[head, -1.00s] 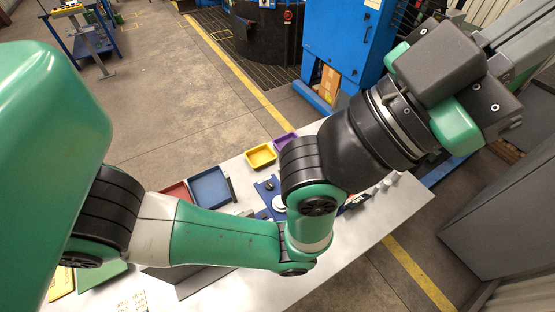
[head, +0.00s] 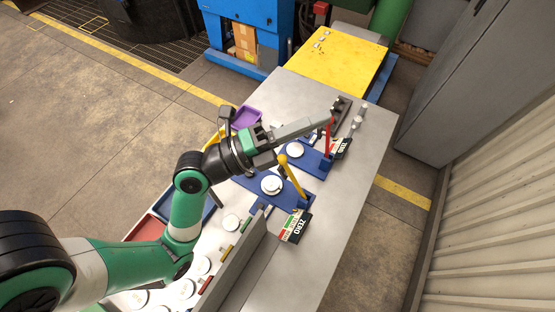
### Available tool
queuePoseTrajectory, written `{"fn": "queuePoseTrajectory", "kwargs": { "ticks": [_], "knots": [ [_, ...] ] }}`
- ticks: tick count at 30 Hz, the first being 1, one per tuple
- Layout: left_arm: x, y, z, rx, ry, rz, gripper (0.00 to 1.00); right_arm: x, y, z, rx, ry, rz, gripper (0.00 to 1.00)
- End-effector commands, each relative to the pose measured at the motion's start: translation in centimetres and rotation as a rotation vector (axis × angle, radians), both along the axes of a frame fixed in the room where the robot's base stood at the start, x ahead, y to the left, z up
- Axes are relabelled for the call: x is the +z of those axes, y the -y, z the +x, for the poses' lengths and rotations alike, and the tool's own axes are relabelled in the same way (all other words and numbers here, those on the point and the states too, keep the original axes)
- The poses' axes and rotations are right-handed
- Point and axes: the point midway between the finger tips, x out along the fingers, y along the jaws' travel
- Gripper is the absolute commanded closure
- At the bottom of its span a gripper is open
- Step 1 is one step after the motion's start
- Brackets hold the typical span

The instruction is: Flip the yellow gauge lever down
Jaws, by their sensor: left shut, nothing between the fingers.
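The yellow gauge lever (head: 292,178) stands up at a tilt from the right end of a blue gauge base (head: 312,198), its rounded tip pointing up and left. A white round dial (head: 271,185) sits on that base, and a ZERO card (head: 296,227) is beside it. My left gripper (head: 326,121) is shut and empty. In the picture its fingers pass above the yellow lever's tip and end by the top of a red lever (head: 328,136); I cannot tell whether they touch it. My right gripper is not in view.
The red lever belongs to a second blue gauge (head: 309,157) with its own ZERO card (head: 341,148). A purple bin (head: 246,117) is at the table's left edge. Grey panels (head: 232,266) and several white discs are nearer. The grey tabletop (head: 345,215) is clear on the right.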

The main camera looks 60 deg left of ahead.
Motion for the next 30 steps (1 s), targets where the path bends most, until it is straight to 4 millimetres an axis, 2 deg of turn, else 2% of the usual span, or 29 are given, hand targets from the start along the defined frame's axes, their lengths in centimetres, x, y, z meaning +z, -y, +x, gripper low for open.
{"fn": "queuePoseTrajectory", "kwargs": {
  "ticks": [1,3,6,9,13,20,26,30],
  "knots": [
    [-6.3,-1.6,-1.6,0.047,-0.06,0.04,1.0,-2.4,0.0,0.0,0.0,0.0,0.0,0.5],
    [-12.1,-3.0,-4.1,0.102,-0.125,0.075,1.0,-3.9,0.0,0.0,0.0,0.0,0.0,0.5],
    [-18.5,-4.5,-7.7,0.176,-0.213,0.059,1.0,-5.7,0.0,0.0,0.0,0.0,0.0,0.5],
    [-22.4,-5.1,-10.4,0.235,-0.278,0.014,1.0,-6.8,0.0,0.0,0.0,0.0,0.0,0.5],
    [-24.2,-5.2,-12.0,0.269,-0.315,-0.023,1.0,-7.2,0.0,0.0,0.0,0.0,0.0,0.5],
    [-24.1,-5.2,-11.7,0.269,-0.319,-0.025,1.0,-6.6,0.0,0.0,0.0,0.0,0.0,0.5],
    [-23.8,-5.0,-9.4,0.263,-0.318,-0.021,1.0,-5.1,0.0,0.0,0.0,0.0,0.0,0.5],
    [-23.7,-5.1,-6.4,0.263,-0.317,-0.023,1.0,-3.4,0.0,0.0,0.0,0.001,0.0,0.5]
  ]
}}
